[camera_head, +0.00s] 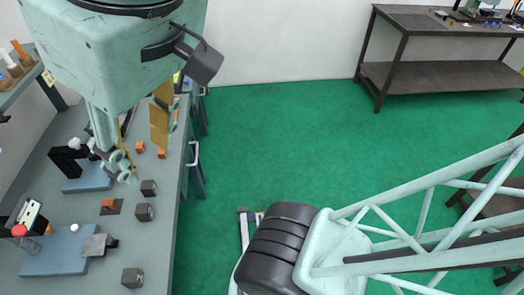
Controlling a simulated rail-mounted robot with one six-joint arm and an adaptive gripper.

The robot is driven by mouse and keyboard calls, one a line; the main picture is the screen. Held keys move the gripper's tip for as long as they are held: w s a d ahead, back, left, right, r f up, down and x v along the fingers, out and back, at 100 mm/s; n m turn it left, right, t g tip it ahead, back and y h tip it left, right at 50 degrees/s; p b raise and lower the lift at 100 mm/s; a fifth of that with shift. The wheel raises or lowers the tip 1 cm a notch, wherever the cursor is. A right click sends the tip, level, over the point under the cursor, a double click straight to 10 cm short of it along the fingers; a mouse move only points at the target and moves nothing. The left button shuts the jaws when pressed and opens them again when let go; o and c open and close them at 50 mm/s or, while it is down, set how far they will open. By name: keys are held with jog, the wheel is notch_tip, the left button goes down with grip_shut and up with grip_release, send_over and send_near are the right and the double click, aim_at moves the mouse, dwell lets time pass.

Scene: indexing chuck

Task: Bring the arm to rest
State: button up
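My arm (110,50) fills the upper left, a worn pale-green housing hanging over the workbench (70,125). My gripper (122,165) seems to be the pale-green end with ring-shaped parts below it, above the bench near its right side. I cannot make out a gap between its fingers or anything held in it. Dark cubes (144,212) stand on the bench just below and to the right of the gripper in the picture.
Blue base plates (88,179) carry black and grey fixtures on the bench. Small orange blocks (139,147) lie near its right edge. A dark table (440,77) stands at the back right. The green floor (270,140) between is clear.

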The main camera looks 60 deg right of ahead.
jog(key=shift+s+f+b, duration=0.15)
jog(key=shift+f+b, duration=1.6)
jog(key=shift+f, duration=0.45)
